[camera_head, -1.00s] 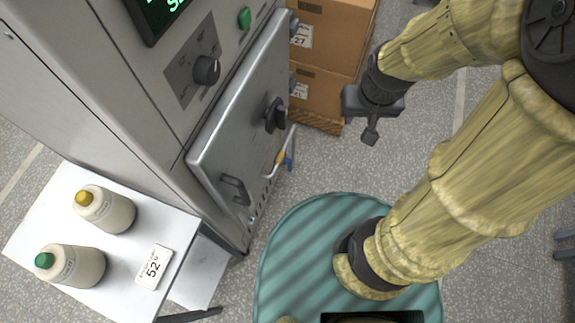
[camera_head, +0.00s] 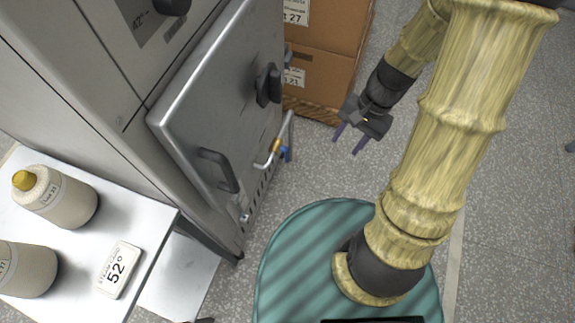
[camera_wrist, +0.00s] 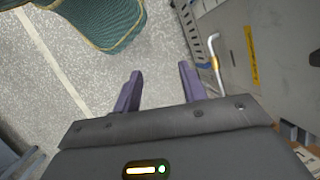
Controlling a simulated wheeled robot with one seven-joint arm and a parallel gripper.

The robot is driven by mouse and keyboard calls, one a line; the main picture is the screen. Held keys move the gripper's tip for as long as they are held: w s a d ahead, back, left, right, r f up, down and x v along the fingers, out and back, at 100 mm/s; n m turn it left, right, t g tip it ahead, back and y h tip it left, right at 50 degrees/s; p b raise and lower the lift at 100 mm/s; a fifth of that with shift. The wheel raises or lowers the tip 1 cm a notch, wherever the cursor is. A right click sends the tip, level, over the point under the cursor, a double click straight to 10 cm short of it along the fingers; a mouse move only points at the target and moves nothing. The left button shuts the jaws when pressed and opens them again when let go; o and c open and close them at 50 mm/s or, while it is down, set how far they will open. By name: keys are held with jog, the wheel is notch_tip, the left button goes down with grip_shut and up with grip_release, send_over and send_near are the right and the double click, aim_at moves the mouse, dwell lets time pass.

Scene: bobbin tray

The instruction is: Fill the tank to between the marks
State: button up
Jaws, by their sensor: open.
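My gripper (camera_head: 348,138) is open and empty, with two purple fingers, in the air to the right of the grey steel cabinet. It also shows in the wrist view (camera_wrist: 160,88), its fingers apart over the floor. The cabinet door (camera_head: 215,95) has a dark knob (camera_head: 268,85) and a dark handle (camera_head: 220,170). The pipe shows in the wrist view (camera_wrist: 213,62) right of the fingers. I cannot make out a tank or its marks.
Cardboard boxes (camera_head: 325,50) stand behind my gripper. Floor between is clear.

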aim_at(287, 158)
jog(key=w+a+f+m+y+b, duration=0.15)
jog(key=f+m+y+b, duration=0.25)
jog(key=f+b, duration=0.6)
jog(key=w+a+f+m+y+b, duration=0.1)
jog(key=w+f+m+y+b, duration=0.45)
jog(key=f, duration=0.95)
jog(key=w+d+f+m+t+y+b, duration=0.2)
jog(key=f+m+t+b, duration=0.1)
jog(key=f+b, duration=0.5)
jog(key=w+d+f+m+t+y+b, duration=0.2)
jog(key=f+t+b, duration=0.3)
jog(key=f+b, duration=0.3)
notch_tip(287, 158, down, 3)
jog(key=shift+w+r+m, duration=0.15)
jog(key=shift+w+m, duration=0.4)
jog(key=shift+m, duration=0.3)
jog(key=shift+b, duration=0.3)
jog(key=b+x, duration=0.7)
jog(key=x, duration=0.9)
jog(key=shift+w+a, duration=0.35)
jog(key=shift+a, duration=0.2)
grip_shut()
